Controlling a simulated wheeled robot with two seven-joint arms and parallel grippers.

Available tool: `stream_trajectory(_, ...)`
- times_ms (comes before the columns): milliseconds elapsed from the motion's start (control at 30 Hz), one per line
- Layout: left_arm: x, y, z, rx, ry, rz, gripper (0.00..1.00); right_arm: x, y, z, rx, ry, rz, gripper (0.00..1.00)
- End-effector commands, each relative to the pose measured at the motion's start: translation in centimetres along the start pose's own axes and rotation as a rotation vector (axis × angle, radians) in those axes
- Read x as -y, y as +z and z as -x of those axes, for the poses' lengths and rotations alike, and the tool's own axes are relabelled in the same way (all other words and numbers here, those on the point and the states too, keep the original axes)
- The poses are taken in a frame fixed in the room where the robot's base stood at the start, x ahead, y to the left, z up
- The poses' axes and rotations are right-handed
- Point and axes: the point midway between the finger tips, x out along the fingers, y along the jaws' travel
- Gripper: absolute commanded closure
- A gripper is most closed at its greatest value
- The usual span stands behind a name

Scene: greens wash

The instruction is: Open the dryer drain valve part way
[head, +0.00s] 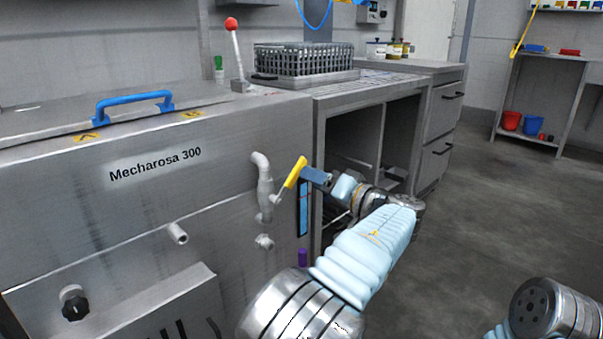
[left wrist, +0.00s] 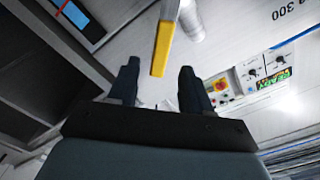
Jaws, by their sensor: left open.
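The drain valve's yellow lever (head: 295,172) slants up and right beside the grey drain pipe (head: 263,185) on the front of the steel machine (head: 130,185). My left gripper (head: 311,177) is open at the lever's right side. In the left wrist view, the yellow lever (left wrist: 162,48) has its end between the two dark fingertips (left wrist: 158,67), with gaps on both sides, so no grip shows. The pipe is partly visible behind the lever there. My right gripper is out of view; only part of my right arm shows at bottom right.
A short pipe stub (head: 177,233) and a black knob (head: 74,303) stick out of the machine. A red-balled lever (head: 234,45) stands at its top corner. A bench (head: 372,95) with an open bay adjoins it. The floor (head: 480,215) to the right is clear.

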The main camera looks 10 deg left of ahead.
Motion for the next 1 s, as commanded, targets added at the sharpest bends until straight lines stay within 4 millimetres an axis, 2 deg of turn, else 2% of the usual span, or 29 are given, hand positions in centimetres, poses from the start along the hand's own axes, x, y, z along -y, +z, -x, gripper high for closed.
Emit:
stream_trajectory(33,0.0,-0.1,1.4,-0.003,0.002,-0.001,0.51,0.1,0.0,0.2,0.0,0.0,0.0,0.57)
stream_trajectory(200,0.0,-0.1,4.9,-0.002,0.001,-0.001,0.51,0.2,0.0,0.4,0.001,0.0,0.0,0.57)
stream_trajectory(433,0.0,0.0,7.1,0.001,0.0,-0.001,0.51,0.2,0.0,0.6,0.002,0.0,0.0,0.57)
stream_trajectory(733,0.0,0.1,7.2,0.001,0.0,-0.001,0.51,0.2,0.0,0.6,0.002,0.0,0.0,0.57)
stream_trajectory(833,-0.7,0.7,6.6,0.015,0.014,-0.022,0.51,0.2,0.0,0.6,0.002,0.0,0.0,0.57)
stream_trajectory(933,-3.3,3.2,4.6,0.065,0.078,-0.099,0.51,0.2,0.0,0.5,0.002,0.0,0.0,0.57)
stream_trajectory(1000,-6.2,6.5,2.5,0.129,0.156,-0.184,0.51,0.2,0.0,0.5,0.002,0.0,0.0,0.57)
